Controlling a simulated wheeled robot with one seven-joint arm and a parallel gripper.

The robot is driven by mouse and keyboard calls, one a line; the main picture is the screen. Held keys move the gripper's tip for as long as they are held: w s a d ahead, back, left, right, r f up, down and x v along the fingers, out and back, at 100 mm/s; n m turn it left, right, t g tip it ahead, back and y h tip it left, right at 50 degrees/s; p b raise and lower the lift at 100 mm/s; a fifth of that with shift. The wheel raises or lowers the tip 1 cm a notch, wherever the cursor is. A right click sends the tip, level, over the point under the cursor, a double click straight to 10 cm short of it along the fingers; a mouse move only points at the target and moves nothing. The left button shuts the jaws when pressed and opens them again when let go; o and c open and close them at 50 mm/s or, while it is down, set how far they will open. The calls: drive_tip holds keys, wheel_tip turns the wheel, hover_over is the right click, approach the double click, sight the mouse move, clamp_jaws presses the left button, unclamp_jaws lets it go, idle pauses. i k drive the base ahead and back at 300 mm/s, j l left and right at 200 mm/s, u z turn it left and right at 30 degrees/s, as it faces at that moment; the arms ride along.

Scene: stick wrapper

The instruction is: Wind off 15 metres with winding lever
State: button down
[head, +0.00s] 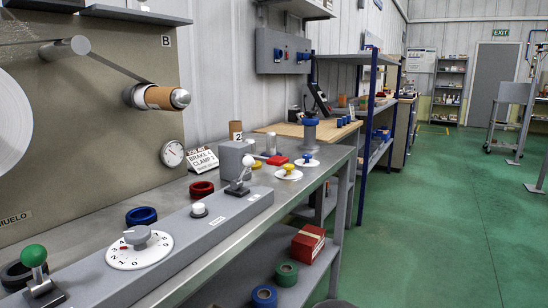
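A lever with a green ball knob (33,256) stands at the near left end of a long grey control box. A second lever with a white ball knob (247,161) stands near the box's far end, beside small labels. I cannot tell from their labels which is the winding lever. Between them are a numbered white dial (141,248) with a grey knob and a white push button (199,209). A round gauge (173,153) is on the back panel; its reading is too small to tell. A strip runs to a brown roll (162,97) on a spindle. My gripper is not in view.
Blue and red rings (141,216) lie on the bench behind the box. A sign reading brake and clamp (203,160) stands there. A red box (308,243) and tape rolls are on the lower shelf. The green floor (440,220) at right is clear.

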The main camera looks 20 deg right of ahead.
sight(276, 160)
drive_tip(key=i+j, duration=0.15)
drive_tip(key=i, duration=0.25)
drive_tip(key=z, duration=1.6)
